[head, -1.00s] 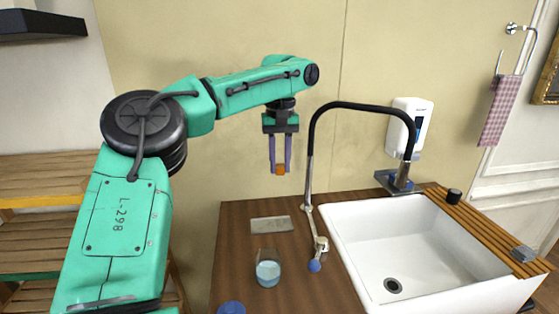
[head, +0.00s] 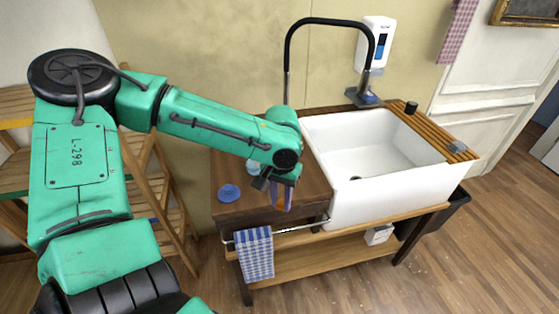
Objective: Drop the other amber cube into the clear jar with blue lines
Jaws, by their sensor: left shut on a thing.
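My left gripper (head: 281,204) points down over the front right part of the dark wooden counter (head: 242,211), close to the sink. Its purple-grey fingers are shut on an amber cube (head: 280,206), of which only a little shows. The clear jar (head: 253,167) stands on the counter behind and left of the gripper. My left arm covers much of it, so its blue lines and what is inside cannot be made out. My right gripper is not in view.
A blue round thing (head: 229,193) lies on the counter left of the gripper. The white sink (head: 337,206) is at the right, with a tall black tap (head: 287,62) behind. A checked blue towel (head: 255,254) hangs on the front rail.

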